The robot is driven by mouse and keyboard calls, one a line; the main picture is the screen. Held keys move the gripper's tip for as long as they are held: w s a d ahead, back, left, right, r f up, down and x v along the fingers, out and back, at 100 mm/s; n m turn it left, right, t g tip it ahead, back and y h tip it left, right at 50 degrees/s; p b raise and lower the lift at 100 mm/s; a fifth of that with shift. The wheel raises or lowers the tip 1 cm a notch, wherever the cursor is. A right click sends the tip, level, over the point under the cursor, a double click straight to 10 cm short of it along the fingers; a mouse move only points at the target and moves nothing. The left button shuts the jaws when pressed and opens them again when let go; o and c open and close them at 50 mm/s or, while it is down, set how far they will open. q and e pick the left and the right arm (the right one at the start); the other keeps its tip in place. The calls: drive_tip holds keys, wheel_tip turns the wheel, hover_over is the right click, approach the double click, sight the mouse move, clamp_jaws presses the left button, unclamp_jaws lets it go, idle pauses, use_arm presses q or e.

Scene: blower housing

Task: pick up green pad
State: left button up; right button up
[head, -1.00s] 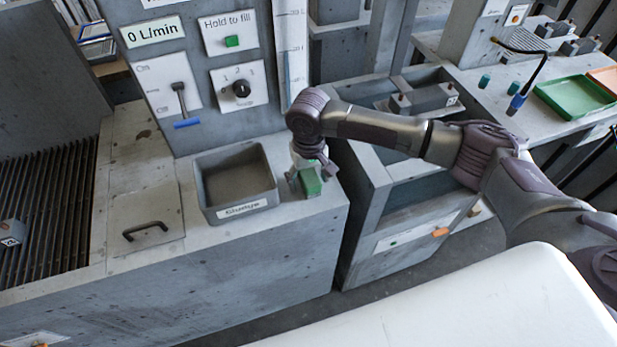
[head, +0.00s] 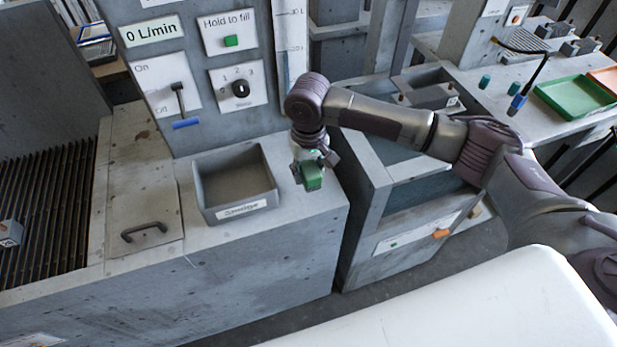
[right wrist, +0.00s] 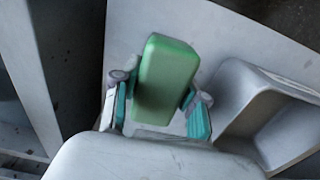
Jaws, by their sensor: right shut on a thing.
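The green pad (head: 312,177) is a small green block with rounded edges. My right gripper (head: 314,165) is shut on it, above the right end of the concrete counter, just right of the grey bin. In the right wrist view the pad (right wrist: 167,72) stands between the two teal-lined fingers of the gripper (right wrist: 160,108). The fingers hide part of its lower sides. I cannot tell exactly how far the pad is above the counter. My left gripper is not in view.
The grey labelled bin (head: 200,197) stands left of the pad; it also shows in the right wrist view (right wrist: 245,90). A panel with a switch and knob (head: 240,88) rises behind. A gap separates the counter (head: 270,250) from the drawer cabinet (head: 368,220) at right.

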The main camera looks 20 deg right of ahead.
drive_tip(key=s+r+b, duration=0.1)
drive_tip(key=s+r, duration=0.7)
drive_tip(key=s, duration=0.3)
drive_tip(key=shift+s, duration=0.35)
drive_tip(key=shift+d, duration=0.1)
